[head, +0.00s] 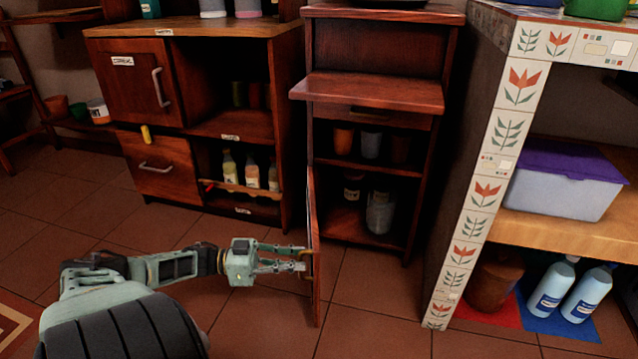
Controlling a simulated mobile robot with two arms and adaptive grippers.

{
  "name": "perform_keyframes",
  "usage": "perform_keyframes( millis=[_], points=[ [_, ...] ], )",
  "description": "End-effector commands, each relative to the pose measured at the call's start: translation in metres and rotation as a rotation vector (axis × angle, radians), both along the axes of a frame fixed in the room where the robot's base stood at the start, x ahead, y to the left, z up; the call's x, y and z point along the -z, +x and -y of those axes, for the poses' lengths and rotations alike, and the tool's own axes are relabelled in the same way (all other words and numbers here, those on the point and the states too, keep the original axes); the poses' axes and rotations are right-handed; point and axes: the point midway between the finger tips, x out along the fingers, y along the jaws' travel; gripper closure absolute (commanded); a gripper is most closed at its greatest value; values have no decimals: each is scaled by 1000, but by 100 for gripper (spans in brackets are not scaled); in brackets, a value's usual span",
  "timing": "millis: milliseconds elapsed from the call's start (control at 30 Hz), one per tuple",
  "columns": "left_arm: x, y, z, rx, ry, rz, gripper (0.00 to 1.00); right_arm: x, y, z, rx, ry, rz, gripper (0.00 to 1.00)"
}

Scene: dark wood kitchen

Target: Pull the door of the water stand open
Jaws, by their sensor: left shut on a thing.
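The water stand (375,85) is a narrow dark red wooden cabinet in the middle of the head view. Its door (315,235) stands swung out toward me, seen almost edge-on at the stand's left side. Cups and jars show on the shelves inside. My left gripper (304,260) reaches in from the left and is shut on the door's handle, which is mostly hidden between the fingers. My right gripper is not in the head view.
A wooden cabinet (190,30) with a door, a drawer and bottles stands to the left. A tiled counter (480,190) with a purple-lidded box (565,190) and blue-white bottles (553,287) is to the right. Tiled floor (375,310) before the stand is clear.

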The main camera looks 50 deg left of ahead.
Motion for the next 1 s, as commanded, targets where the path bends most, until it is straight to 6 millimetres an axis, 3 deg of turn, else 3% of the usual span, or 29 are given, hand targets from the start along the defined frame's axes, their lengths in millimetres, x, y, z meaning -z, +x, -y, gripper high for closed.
perform_keyframes(
  millis=[100, 333, 833, 867, 1000],
  points=[
    [4, -15, -14, 2, 6, -4, 100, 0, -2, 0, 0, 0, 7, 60],
    [2, -26, -31, -3, 3, -2, 100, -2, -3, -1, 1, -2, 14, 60],
    [0, -27, -38, -11, 3, -2, 100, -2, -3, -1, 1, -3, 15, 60],
    [0, -27, -38, -12, 3, -2, 89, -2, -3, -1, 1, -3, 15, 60],
    [0, -27, -37, -10, 1, 0, 77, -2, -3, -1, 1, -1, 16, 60]
  ],
)
